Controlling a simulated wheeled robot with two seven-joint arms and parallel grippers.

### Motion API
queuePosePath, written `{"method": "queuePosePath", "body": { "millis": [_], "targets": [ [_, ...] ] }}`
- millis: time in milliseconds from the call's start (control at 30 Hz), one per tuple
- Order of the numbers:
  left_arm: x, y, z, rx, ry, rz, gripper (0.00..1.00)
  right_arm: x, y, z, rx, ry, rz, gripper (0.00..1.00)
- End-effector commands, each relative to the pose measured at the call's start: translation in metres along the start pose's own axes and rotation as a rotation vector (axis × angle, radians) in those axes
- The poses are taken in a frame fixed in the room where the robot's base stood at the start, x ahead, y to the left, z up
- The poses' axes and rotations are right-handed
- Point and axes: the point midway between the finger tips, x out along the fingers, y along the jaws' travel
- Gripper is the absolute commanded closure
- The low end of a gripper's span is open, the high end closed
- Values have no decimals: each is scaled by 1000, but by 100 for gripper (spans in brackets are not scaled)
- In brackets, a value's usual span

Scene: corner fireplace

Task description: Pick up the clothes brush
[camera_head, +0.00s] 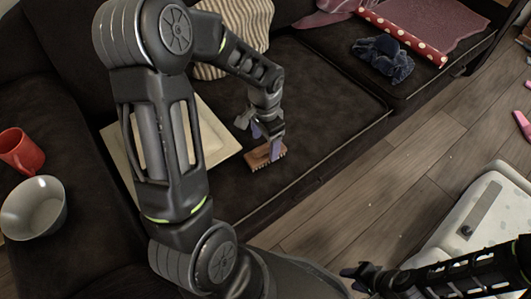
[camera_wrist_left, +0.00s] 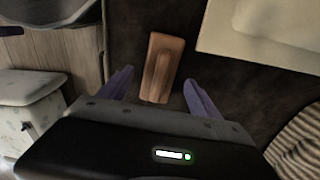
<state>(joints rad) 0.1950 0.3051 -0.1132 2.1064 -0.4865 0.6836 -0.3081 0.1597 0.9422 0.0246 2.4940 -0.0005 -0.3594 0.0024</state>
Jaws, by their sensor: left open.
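The clothes brush (camera_head: 266,156) is a small brown wooden block with bristles, lying on the dark sofa seat near its front edge. It also shows in the left wrist view (camera_wrist_left: 162,66), long side pointing away from the camera. My left gripper (camera_head: 268,138) is right at the brush in the head view, with its fingers apart. In the left wrist view its two purple fingers (camera_wrist_left: 158,88) stand on either side of the brush's near end, with gaps beside it. My right gripper (camera_head: 362,277) is low in the head view, far from the brush; its jaw state is unclear.
A cream square tray (camera_head: 226,146) lies on the seat behind my left arm. A red mug (camera_head: 22,151) and a grey bowl (camera_head: 34,210) sit at the left. A dark blue cloth (camera_head: 384,58) lies farther right on the sofa. A white case (camera_head: 490,215) stands on the wooden floor.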

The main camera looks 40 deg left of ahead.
Motion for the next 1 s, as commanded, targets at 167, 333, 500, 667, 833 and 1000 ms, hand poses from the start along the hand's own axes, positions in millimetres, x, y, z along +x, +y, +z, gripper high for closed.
{"method": "queuePosePath", "body": {
  "millis": [167,333,500,667,833,1000],
  "targets": [
    [20,0,0,1,-3,1,27,9,5,-2,2,4,2,64],
    [45,0,-1,1,-2,1,27,17,10,-5,7,12,6,64],
    [52,0,-1,1,0,1,27,18,12,-6,8,14,7,64],
    [52,0,-1,0,0,0,27,18,11,-6,8,14,7,64],
    [52,0,-1,0,0,0,27,18,11,-6,8,14,7,64],
    [52,0,-1,0,0,0,27,18,11,-6,8,14,6,64]
  ]
}}
